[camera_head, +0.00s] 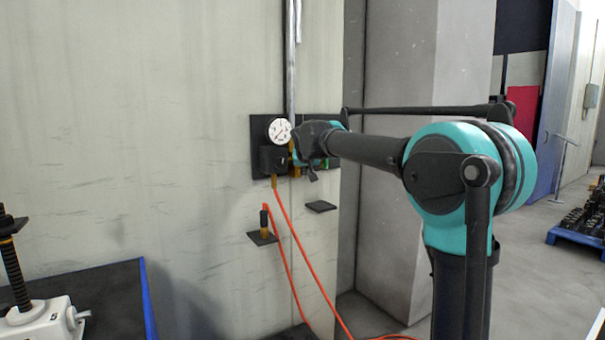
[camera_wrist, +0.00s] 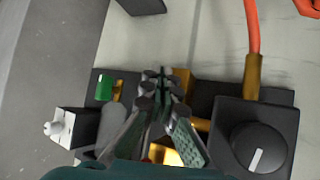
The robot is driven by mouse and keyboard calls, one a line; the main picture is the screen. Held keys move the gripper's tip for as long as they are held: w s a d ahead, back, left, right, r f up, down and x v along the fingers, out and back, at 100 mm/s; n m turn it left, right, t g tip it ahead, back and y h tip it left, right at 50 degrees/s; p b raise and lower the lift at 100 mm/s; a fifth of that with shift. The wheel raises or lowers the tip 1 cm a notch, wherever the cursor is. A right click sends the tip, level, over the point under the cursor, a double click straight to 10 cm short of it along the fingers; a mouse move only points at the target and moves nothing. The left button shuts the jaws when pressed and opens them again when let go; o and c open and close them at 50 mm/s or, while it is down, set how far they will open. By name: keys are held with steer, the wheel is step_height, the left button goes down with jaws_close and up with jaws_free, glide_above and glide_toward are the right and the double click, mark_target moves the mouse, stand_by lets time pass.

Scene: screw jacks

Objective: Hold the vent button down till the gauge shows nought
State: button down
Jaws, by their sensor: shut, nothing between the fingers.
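The gauge (camera_head: 279,131) is a round white dial on a dark wall panel (camera_head: 257,120); its reading is too small to tell. My gripper (camera_wrist: 163,78) is shut and empty, its fingertips over the middle of the panel in the wrist view. In the head view my gripper (camera_head: 304,155) is just right of the gauge, its tips hard to make out. Brass parts (camera_wrist: 168,156) show behind and beside the fingers. No vent button can be picked out for certain; it may be hidden by the fingers, and contact cannot be told.
A black box with a round knob (camera_wrist: 259,147) is right of my fingers in the wrist view. A green cylinder (camera_wrist: 104,87) and a white switch box (camera_wrist: 68,128) are left. A red hose (camera_head: 289,226) hangs below the panel. Two small shelves (camera_head: 321,207) jut from the wall.

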steer(key=shift+s+d, duration=0.3)
steer(key=shift+s, duration=0.15)
steer(key=s+d, duration=0.2)
steer(key=s, duration=0.2)
steer(key=shift+s+d, duration=0.1)
steer(key=shift+d, duration=0.3)
steer(key=s+d+f+g, duration=0.1)
steer(key=s+d+f, duration=0.45)
steer(key=f, duration=0.25)
steer(key=s+d+f+g+h, duration=0.1)
steer(key=s+d+f, duration=0.3)
steer(key=s+f, duration=0.25)
steer(key=s+d+f+g, duration=0.1)
steer(key=s+d+f, duration=0.4)
steer(key=f, duration=0.3)
steer(key=s+d+f+g, duration=0.1)
steer(key=s+d+f, duration=0.1)
steer(key=s+f, duration=0.7)
steer(key=s+d+f+g, duration=0.2)
steer(key=s+f, duration=0.6)
steer(key=s, duration=0.5)
steer(key=shift+f+m+g, duration=0.3)
steer(key=shift+f+m, duration=0.1)
